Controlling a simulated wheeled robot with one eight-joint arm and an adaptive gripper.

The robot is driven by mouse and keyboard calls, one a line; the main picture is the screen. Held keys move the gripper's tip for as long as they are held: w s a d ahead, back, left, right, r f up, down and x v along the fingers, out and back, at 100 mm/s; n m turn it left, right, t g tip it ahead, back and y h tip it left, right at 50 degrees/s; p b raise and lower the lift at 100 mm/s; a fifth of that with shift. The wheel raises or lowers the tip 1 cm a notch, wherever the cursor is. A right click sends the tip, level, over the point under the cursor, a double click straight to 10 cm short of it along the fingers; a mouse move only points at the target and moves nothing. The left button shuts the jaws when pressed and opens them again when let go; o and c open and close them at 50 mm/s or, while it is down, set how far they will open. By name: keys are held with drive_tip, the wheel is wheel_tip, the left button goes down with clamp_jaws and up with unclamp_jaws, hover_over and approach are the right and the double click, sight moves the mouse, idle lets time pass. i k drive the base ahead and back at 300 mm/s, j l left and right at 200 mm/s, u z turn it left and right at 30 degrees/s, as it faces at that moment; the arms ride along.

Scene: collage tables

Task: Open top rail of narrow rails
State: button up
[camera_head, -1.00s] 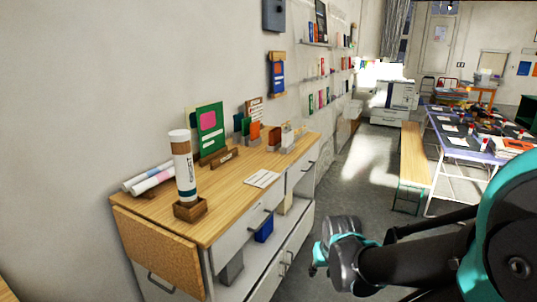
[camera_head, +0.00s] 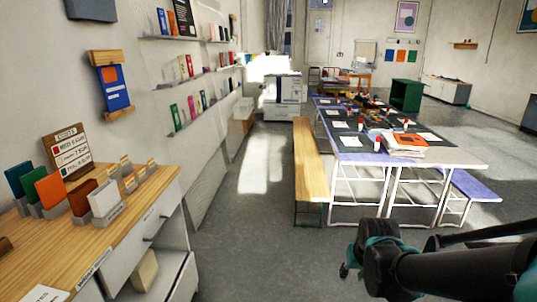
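Three narrow rails run along the left wall, one above another, with books and cards on them. The top rail (camera_head: 168,38) carries several books and a dark framed sign (camera_head: 181,17). The middle rail (camera_head: 178,86) and the bottom rail (camera_head: 194,118) hold more upright books. I cannot tell whether any rail is open or shut. My gripper (camera_head: 350,268) is at the lower middle right, over the floor and well away from the rails. Its fingers are small and partly hidden by my arm, so its opening is unclear.
A wooden-topped cabinet (camera_head: 112,240) with card holders stands at the lower left. A wooden bench (camera_head: 311,165) and a long work table (camera_head: 440,156) with papers stand to the right. A white cabinet (camera_head: 282,96) stands at the back. The grey floor (camera_head: 245,235) between is clear.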

sight(107, 58)
drive_tip(key=i, duration=0.6)
drive_tip(key=i+l+u, duration=0.1)
drive_tip(key=i, duration=0.5)
drive_tip(key=i+l+u, duration=0.1)
drive_tip(key=i, duration=0.5)
